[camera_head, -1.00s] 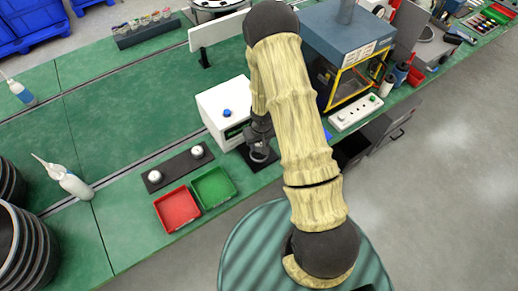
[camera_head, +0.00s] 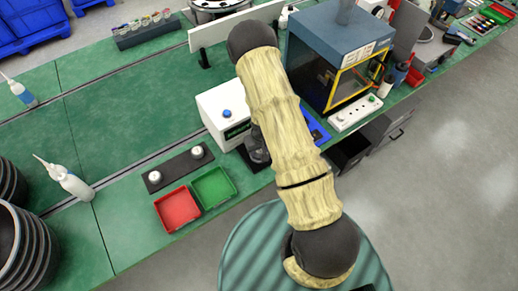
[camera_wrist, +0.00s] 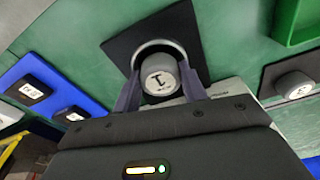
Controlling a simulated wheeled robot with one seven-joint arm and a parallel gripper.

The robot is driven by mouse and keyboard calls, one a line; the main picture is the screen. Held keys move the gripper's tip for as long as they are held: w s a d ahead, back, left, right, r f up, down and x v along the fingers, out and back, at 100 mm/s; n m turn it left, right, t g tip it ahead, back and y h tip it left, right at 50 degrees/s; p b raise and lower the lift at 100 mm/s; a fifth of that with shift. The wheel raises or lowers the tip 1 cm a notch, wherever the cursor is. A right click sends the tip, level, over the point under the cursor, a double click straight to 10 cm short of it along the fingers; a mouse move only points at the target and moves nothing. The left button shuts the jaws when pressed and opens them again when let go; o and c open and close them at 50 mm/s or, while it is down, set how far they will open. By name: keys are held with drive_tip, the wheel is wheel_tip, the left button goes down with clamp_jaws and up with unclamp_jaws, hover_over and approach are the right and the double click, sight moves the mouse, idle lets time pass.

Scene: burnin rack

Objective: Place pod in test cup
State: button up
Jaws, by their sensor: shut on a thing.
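In the wrist view my gripper (camera_wrist: 160,92) is shut on a round pod (camera_wrist: 159,76) with a pale grey top and a dark mark. The pod is at the test cup (camera_wrist: 150,45), a round pale rim on a black square plate (camera_wrist: 190,28). The pod overlaps the rim; I cannot tell whether it is inside or just above it. In the head view my arm hides the pod and most of the cup, and part of the black plate (camera_head: 245,160) shows beside the white box (camera_head: 222,112) with a blue button.
A blue tray (camera_wrist: 62,88) with dark, white-labelled pods lies left in the wrist view. A dark strip (camera_head: 178,168) with two pale round pieces, a red tray (camera_head: 177,209) and a green tray (camera_head: 213,187) stand left of the cup in the head view. A yellow-framed machine (camera_head: 340,60) stands right.

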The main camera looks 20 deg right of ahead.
drive_tip(key=shift+f, duration=0.25)
drive_tip(key=shift+f+b, duration=0.1)
drive_tip(key=shift+b, duration=0.2)
drive_tip(key=shift+s+f, duration=0.25)
drive_tip(key=shift+s, duration=0.05)
drive_tip(key=o, duration=1)
drive_tip(key=shift+c, duration=0.2)
drive_tip(key=shift+o, duration=0.4)
drive_tip(key=shift+r+p, duration=0.35)
drive_tip(key=shift+r, duration=0.2)
drive_tip(key=shift+w+r, duration=0.2)
drive_tip(key=shift+r, duration=0.05)
wheel_tip(320, 180, up, 12)
drive_tip(key=s, duration=0.1)
drive_tip(key=shift+f, duration=0.2)
drive_tip(key=shift+s+d+r, duration=0.1)
